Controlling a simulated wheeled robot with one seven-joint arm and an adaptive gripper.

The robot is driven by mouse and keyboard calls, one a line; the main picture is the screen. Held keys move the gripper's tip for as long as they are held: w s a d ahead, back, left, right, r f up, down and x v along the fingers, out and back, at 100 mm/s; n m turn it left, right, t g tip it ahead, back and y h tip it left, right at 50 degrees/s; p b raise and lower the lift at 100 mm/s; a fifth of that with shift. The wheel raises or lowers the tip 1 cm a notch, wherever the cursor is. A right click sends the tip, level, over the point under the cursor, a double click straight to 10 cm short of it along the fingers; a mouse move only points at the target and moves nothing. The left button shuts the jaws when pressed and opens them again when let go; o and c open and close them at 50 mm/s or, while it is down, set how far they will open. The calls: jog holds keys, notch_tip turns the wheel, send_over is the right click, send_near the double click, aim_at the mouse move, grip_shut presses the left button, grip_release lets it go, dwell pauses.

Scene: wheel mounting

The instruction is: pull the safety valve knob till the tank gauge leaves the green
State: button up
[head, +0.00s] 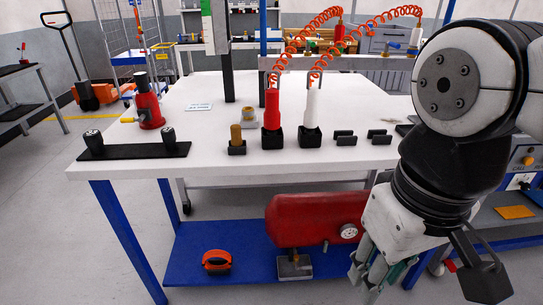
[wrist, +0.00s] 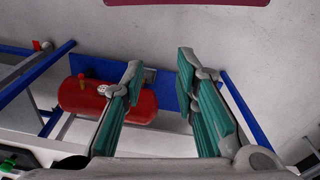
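A red tank (head: 300,218) lies on its side on the blue lower shelf under the white table. A round, pale-faced gauge (head: 349,231) sits at its right end; its needle and green zone are too small to read. I cannot tell for sure which fitting is the safety valve knob. My gripper (head: 368,272) points down, just right of the tank in the head view. In the wrist view my gripper (wrist: 159,70) is open and empty, apart from the tank.
The white table (head: 215,95) above bears a red jack (head: 148,108), a red tool (head: 271,115) and a white tool (head: 312,110) in black holders. An orange-black object (head: 217,261) lies on the blue shelf (head: 185,250). Blue table legs (head: 127,235) stand at the sides.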

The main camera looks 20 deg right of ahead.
jog(key=shift+o, duration=0.7)
jog(key=s+a+b, duration=0.1)
jog(key=s+a, duration=0.1)
jog(key=s, duration=0.6)
jog(key=shift+f, duration=0.1)
jog(key=shift+w+d+p, duration=0.5)
jog(key=shift+w+d, duration=0.45)
jog(key=shift+w, duration=3)
notch_tip(320, 180, up, 20)
jog(key=s+t+p, duration=0.1)
jog(key=t+p, duration=0.2)
jog(key=p, duration=1.5)
jog(key=shift+a, duration=0.3)
